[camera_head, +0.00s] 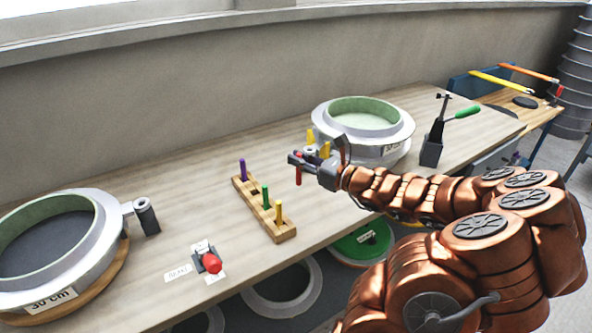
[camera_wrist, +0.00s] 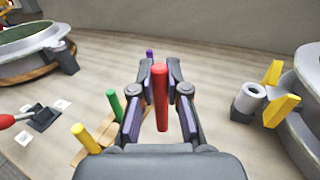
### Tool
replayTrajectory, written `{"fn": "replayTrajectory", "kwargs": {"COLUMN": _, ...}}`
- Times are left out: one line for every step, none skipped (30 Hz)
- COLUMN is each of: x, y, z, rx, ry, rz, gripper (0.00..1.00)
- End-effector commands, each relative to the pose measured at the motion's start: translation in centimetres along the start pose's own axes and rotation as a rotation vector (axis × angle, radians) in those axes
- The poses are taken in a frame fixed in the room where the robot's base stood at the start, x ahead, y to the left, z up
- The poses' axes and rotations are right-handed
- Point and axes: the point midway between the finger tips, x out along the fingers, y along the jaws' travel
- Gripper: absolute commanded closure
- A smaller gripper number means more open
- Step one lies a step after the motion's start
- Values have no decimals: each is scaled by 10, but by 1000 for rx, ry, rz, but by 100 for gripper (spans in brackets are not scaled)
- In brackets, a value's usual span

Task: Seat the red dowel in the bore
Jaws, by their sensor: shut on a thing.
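My gripper (camera_head: 296,160) is shut on the red dowel (camera_wrist: 160,98), which stands upright between the two fingers in the wrist view. In the head view the red dowel (camera_head: 298,176) hangs below the fingers, to the right of the wooden block (camera_head: 284,236). The block holds a purple dowel (camera_head: 243,169), a green dowel (camera_head: 266,197) and a yellow dowel (camera_head: 278,212). A dark opening (camera_head: 254,192), looking like an empty bore, shows between purple and green. In the wrist view my left finger hides that part of the block. The red dowel is apart from the block.
A round mould (camera_head: 103,235) stands at the left, and another mould (camera_head: 362,110) with yellow clamps (camera_wrist: 283,110) is close behind my gripper. A red-knobbed switch (camera_head: 211,263) lies front left. A green-handled tool (camera_head: 432,150) stands right. Bench around the block is clear.

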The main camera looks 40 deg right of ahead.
Motion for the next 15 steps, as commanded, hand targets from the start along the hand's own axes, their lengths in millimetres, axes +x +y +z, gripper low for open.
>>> {"fn": "replayTrajectory", "kwargs": {"x": 0, "y": 0, "z": -14, "rx": 0, "ry": 0, "rz": 1, "gripper": 100}}
{"fn": "replayTrajectory", "kwargs": {"x": 0, "y": 0, "z": -18, "rx": 0, "ry": 0, "rz": 1, "gripper": 100}}
{"fn": "replayTrajectory", "kwargs": {"x": 1, "y": 0, "z": -21, "rx": 0, "ry": 0, "rz": 1, "gripper": 100}}
{"fn": "replayTrajectory", "kwargs": {"x": 1, "y": 0, "z": -24, "rx": 0, "ry": 0, "rz": 1, "gripper": 100}}
{"fn": "replayTrajectory", "kwargs": {"x": 1, "y": 0, "z": -26, "rx": 0, "ry": 0, "rz": 2, "gripper": 100}}
{"fn": "replayTrajectory", "kwargs": {"x": 1, "y": 0, "z": -27, "rx": 0, "ry": 0, "rz": 2, "gripper": 100}}
{"fn": "replayTrajectory", "kwargs": {"x": 1, "y": 0, "z": -28, "rx": 0, "ry": 0, "rz": 2, "gripper": 100}}
{"fn": "replayTrajectory", "kwargs": {"x": 1, "y": 0, "z": -29, "rx": 0, "ry": 0, "rz": 2, "gripper": 100}}
{"fn": "replayTrajectory", "kwargs": {"x": 2, "y": -1, "z": -29, "rx": 0, "ry": 0, "rz": 1, "gripper": 100}}
{"fn": "replayTrajectory", "kwargs": {"x": 3, "y": -2, "z": -29, "rx": 0, "ry": 1, "rz": 1, "gripper": 100}}
{"fn": "replayTrajectory", "kwargs": {"x": 4, "y": -3, "z": -29, "rx": 0, "ry": 1, "rz": 1, "gripper": 100}}
{"fn": "replayTrajectory", "kwargs": {"x": 6, "y": -6, "z": -29, "rx": 0, "ry": 2, "rz": 0, "gripper": 100}}
{"fn": "replayTrajectory", "kwargs": {"x": 9, "y": -8, "z": -30, "rx": -1, "ry": 3, "rz": 1, "gripper": 100}}
{"fn": "replayTrajectory", "kwargs": {"x": 12, "y": -10, "z": -30, "rx": 0, "ry": 3, "rz": 1, "gripper": 100}}
{"fn": "replayTrajectory", "kwargs": {"x": 16, "y": -14, "z": -30, "rx": 1, "ry": 3, "rz": 1, "gripper": 100}}
